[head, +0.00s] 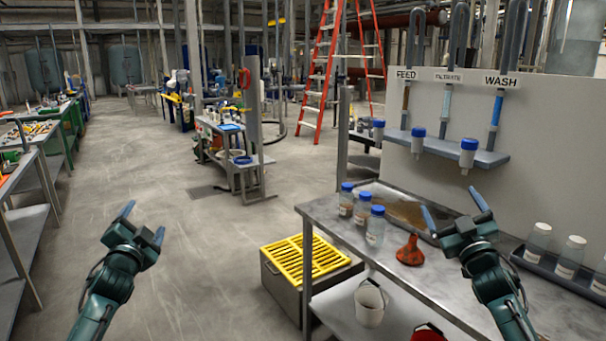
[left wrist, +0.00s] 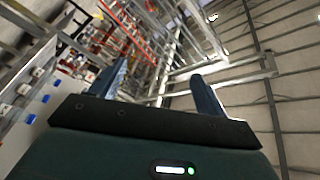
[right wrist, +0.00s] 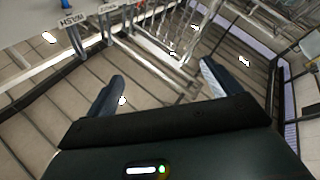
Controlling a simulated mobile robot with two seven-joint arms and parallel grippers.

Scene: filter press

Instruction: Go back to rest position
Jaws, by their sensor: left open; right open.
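My left gripper (head: 142,226) is open and empty, raised over the bare floor at the left of the head view. Its two blue-tipped fingers (left wrist: 160,85) stand apart in the left wrist view with nothing between them. My right gripper (head: 452,208) is open and empty, raised in front of the metal table (head: 325,222) at the right. Its fingers (right wrist: 162,88) are also spread with nothing between them in the right wrist view. Neither gripper visibly touches anything.
A rack (head: 560,280) holds bottles at the right. The floor (head: 200,270) at left is clear.

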